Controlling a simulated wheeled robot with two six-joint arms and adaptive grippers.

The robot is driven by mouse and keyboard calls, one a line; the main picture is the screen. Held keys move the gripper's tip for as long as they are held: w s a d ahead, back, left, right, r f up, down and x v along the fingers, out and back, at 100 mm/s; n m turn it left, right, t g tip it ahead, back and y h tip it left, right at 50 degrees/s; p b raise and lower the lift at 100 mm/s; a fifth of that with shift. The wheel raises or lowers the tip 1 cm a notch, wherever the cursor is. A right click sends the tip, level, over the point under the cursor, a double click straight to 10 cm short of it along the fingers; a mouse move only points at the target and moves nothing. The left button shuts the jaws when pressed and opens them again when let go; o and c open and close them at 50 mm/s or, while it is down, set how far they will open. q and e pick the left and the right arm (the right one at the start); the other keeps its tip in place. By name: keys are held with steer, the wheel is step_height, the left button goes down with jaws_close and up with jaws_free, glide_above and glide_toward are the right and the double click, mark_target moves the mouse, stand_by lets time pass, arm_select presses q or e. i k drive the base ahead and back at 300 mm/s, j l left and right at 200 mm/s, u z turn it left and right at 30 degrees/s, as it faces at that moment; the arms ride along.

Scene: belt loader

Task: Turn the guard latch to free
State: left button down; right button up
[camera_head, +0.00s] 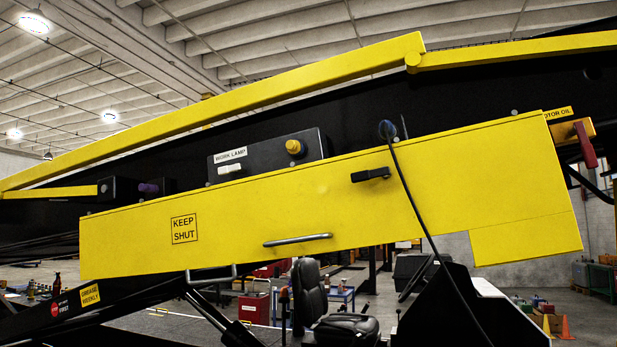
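The guard is a long yellow panel (330,205), tilted up to the right along the black machine arm, with a "KEEP SHUT" label (184,229). A small black latch handle (371,174) sits near its upper edge, right of the middle. The handle lies roughly along the panel, its thicker end to the right. A silver grab bar (297,240) is at the panel's lower edge. The panel looks closed against the machine. Neither of my grippers shows in the head view.
A black cable (424,225) hangs from a dark blue plug (387,130) across the guard, just right of the latch. Above are a white work lamp switch (230,169) and a yellow knob (295,147). A red lever (585,146) is at the right. A black seat (310,290) stands below.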

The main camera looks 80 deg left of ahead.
mark_target(384, 172)
steer(key=u, duration=2.2)
steer(key=k+l+u, duration=0.1)
steer(key=l+u, duration=0.15)
steer(key=u, duration=0.15)
